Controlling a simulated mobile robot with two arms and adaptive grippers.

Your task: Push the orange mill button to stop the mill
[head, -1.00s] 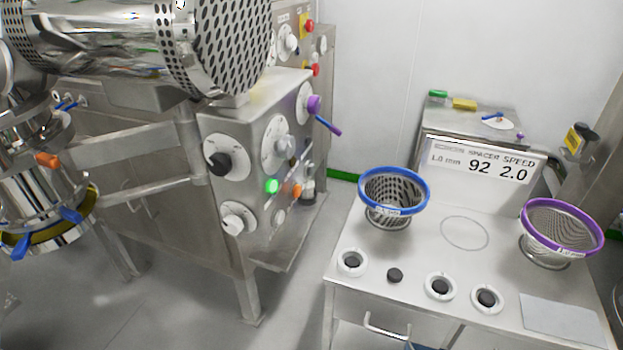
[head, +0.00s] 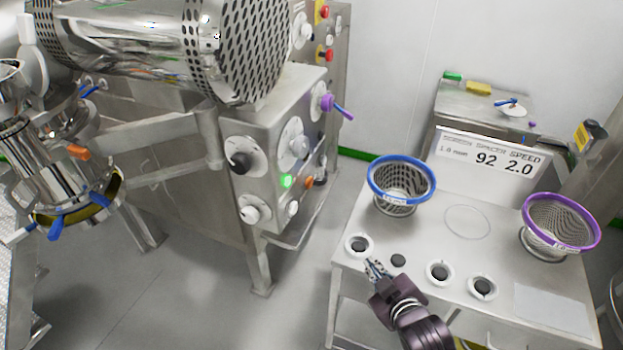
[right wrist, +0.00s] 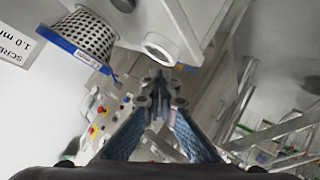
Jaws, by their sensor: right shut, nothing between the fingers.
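The orange button (head: 309,182) is small and sits low on the front panel of the steel mill housing (head: 265,170) in the head view. A lit green button (head: 286,181) is just left of it. My right gripper (head: 374,268) is shut and empty. In the head view it appears over the front edge of the white table, to the right of and lower than the orange button, clearly apart from it. In the right wrist view the shut fingertips (right wrist: 161,78) point at the table's edge. My left gripper is not in view.
The white table (head: 467,222) carries a blue-rimmed screen basket (head: 402,183), a purple-rimmed one (head: 560,222) and several dark knobs. Its display reads 92 and 2.0. A purple-handled lever (head: 337,106) juts from the housing. Open floor lies between housing and table.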

